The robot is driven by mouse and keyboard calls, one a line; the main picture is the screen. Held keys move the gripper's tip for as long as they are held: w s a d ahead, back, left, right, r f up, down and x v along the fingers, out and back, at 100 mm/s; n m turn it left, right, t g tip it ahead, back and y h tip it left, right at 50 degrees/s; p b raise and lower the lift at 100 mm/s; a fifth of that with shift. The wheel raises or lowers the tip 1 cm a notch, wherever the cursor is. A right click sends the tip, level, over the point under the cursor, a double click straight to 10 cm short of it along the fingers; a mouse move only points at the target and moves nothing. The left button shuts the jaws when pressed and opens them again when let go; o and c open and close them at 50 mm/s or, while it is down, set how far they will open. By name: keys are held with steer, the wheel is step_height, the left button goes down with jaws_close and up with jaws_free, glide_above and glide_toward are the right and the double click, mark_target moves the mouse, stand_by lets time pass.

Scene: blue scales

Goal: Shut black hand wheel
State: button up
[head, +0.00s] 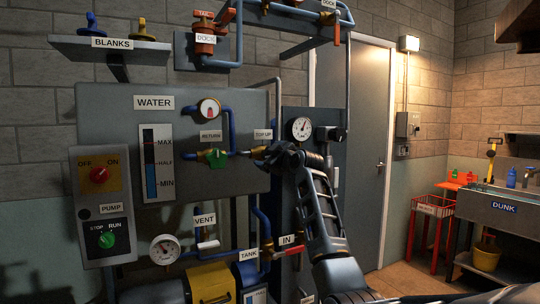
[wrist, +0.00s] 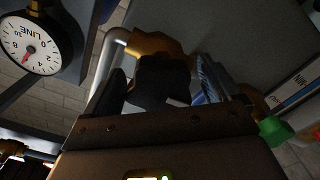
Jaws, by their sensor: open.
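The black hand wheel (wrist: 162,80) shows in the wrist view as a dark, shaded block in front of a brass valve body (wrist: 155,43). My gripper (wrist: 158,88) is open, with one finger on each side of the wheel; I cannot tell whether either finger touches it. In the head view my gripper (head: 280,155) is at the pipe by the TOP UP label (head: 263,134), and it hides the wheel there. Brass fittings (head: 258,152) show beside the gripper.
A green RETURN valve handle (head: 217,158) is on the same pipe to the left. A round gauge (head: 301,128) and a dark fitting (head: 330,133) sit above right. A grey door (head: 355,150) stands behind.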

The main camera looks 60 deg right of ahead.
steer(key=c, duration=1)
steer(key=shift+o, duration=0.2)
steer(key=shift+m, duration=0.4)
steer(key=m, duration=0.3)
steer(key=shift+m, duration=0.4)
steer(key=m+p, duration=0.1)
steer(key=m, duration=0.3)
steer(key=shift+m, duration=0.3)
steer(key=m+p, duration=0.2)
steer(key=m, duration=0.3)
steer(key=shift+d+m+p, duration=0.1)
steer(key=shift+m+p, duration=0.75)
steer(key=shift+m, duration=1.35)
